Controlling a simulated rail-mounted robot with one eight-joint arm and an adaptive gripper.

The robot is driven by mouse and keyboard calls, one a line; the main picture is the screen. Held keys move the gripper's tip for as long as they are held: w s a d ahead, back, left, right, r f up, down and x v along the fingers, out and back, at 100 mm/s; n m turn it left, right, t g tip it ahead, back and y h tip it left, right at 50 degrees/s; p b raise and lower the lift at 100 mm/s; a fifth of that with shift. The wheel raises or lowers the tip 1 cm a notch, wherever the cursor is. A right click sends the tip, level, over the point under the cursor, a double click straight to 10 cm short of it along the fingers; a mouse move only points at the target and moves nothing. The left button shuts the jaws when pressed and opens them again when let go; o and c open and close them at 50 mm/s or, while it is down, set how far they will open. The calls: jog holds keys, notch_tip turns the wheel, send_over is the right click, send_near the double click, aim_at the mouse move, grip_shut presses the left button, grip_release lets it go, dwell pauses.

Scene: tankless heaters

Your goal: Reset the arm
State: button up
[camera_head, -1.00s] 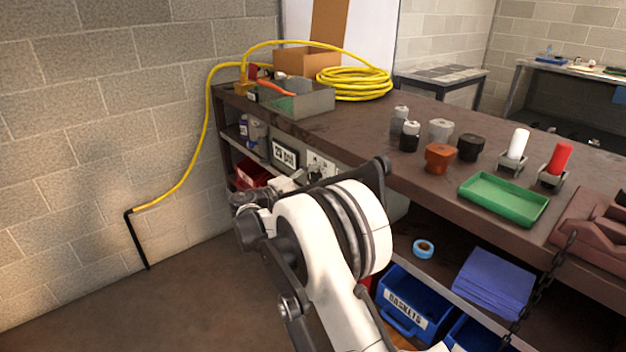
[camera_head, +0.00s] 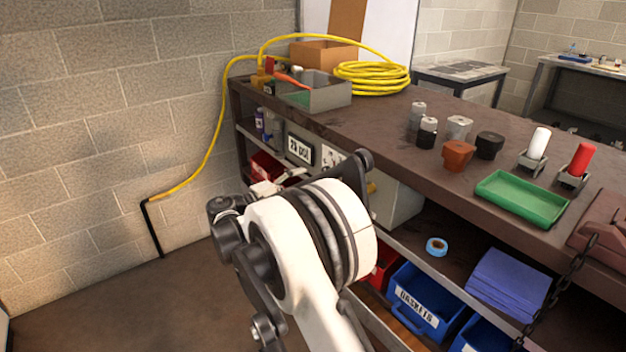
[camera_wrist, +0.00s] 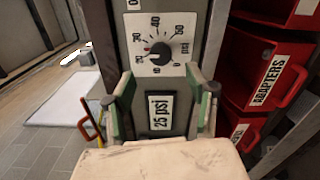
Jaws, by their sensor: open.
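My gripper (camera_wrist: 161,92) shows in the wrist view with its two green-padded fingers spread apart and nothing held between them. Beyond the fingers is a grey panel with a white dial plate (camera_wrist: 140,62) and a black knob (camera_wrist: 159,53). Below the dial is a framed "25 psi" sign (camera_wrist: 161,112), seen between the fingers. I cannot tell whether a finger touches the panel. In the head view my white arm stands in front of the bench and its gripper is mostly hidden. The sign (camera_head: 299,150) also shows there, left of the partly covered dial plate (camera_head: 332,160).
The brown workbench (camera_head: 375,125) carries a coiled yellow hose (camera_head: 372,77), a grey tray, jars and a green tray (camera_head: 522,199). Blue bins (camera_head: 425,300) sit on the lower shelf. Floor is clear at left.

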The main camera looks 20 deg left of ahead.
jog(key=shift+v, duration=0.85)
